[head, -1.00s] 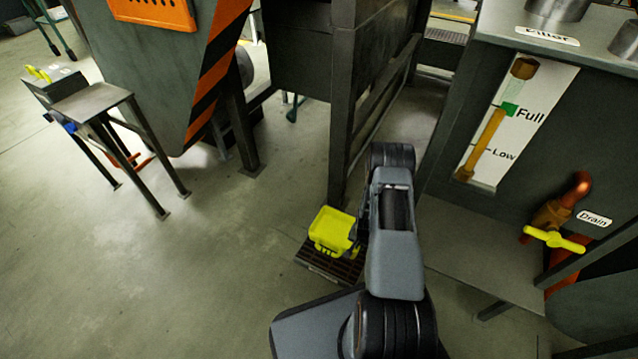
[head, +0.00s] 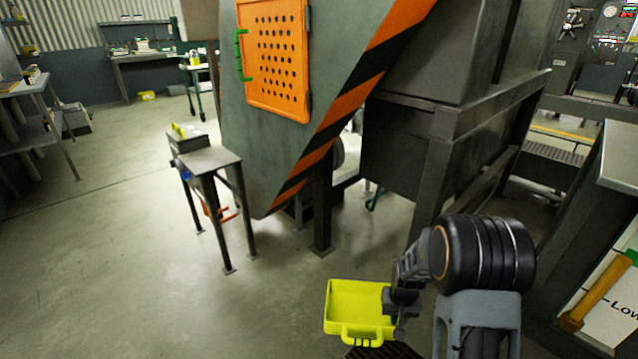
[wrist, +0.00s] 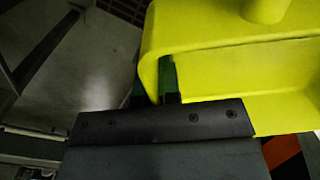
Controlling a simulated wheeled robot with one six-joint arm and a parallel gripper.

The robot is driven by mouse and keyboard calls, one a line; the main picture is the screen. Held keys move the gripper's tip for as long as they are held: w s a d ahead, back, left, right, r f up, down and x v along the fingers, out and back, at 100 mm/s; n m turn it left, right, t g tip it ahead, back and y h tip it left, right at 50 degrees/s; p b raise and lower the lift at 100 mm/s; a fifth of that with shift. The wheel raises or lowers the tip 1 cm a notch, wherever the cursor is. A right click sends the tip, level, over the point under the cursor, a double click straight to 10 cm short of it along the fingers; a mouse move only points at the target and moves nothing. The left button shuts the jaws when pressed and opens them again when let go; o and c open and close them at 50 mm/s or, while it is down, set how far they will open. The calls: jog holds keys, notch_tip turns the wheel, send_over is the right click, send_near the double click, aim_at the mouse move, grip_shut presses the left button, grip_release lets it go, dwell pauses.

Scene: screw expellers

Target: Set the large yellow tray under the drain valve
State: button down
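The large yellow tray (head: 361,303) is at the lower middle of the head view, with a handle on its near side. My gripper (head: 398,306) is at the tray's right side and appears shut on its wall. The tray looks held above the floor, roughly level. In the wrist view the tray (wrist: 215,65) fills the upper right, and my gripper (wrist: 168,88) has a green finger pad against its wall; the other finger is hidden. The drain valve is outside the current head view.
A dark floor grate (head: 385,351) lies just below the tray. A metal stand (head: 211,158) and a grey hopper with an orange perforated panel (head: 277,60) stand behind. A tank with a level gauge (head: 600,293) is at the right edge. Floor at left is clear.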

jog(key=shift+n, duration=0.7)
jog(key=a+r, duration=0.1)
jog(key=r, duration=0.1)
jog(key=w+a+r+p, duration=0.1)
jog(key=a+r, duration=0.1)
jog(key=r, duration=0.1)
jog(key=w+a+r, duration=0.1)
jog(key=a+r, duration=0.1)
jog(key=shift+w+r, duration=0.15)
jog(key=shift+r, duration=0.1)
notch_tip(320, 180, up, 27)
jog(key=s+p, duration=0.2)
jog(key=p, duration=3.4)
jog(key=shift+d, duration=0.15)
jog(key=shift+f, duration=0.15)
